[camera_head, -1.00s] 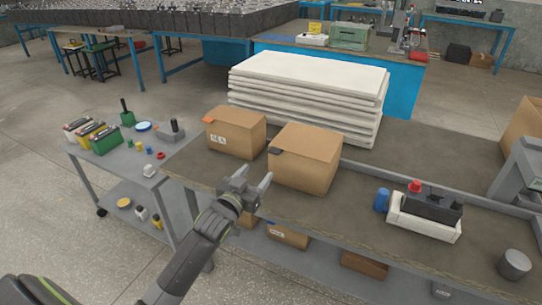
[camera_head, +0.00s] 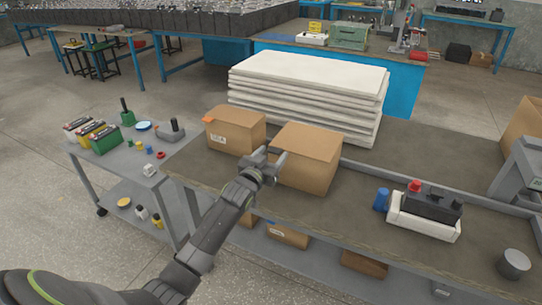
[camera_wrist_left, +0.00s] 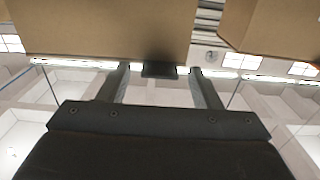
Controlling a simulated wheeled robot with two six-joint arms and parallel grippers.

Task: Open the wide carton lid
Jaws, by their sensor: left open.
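The wide carton (camera_head: 312,170) is a brown box on the workbench, and its lid (camera_head: 312,138) lies shut on top. My left gripper (camera_head: 273,160) is open and empty in front of the carton's left edge, just below lid height. In the left wrist view, the carton (camera_wrist_left: 100,28) fills the upper part. A dark tab (camera_wrist_left: 158,70) on its edge sits in the gap between my open fingers (camera_wrist_left: 158,84), with space on both sides. In the head view my gripper covers the tab. My right gripper is not in view.
A smaller brown carton (camera_head: 237,131) with an orange tab stands left of the wide one. White stacked sheets (camera_head: 308,85) are behind. A white tray (camera_head: 424,228) with a black device and a blue cylinder (camera_head: 381,199) stand to the right. Bench between is clear.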

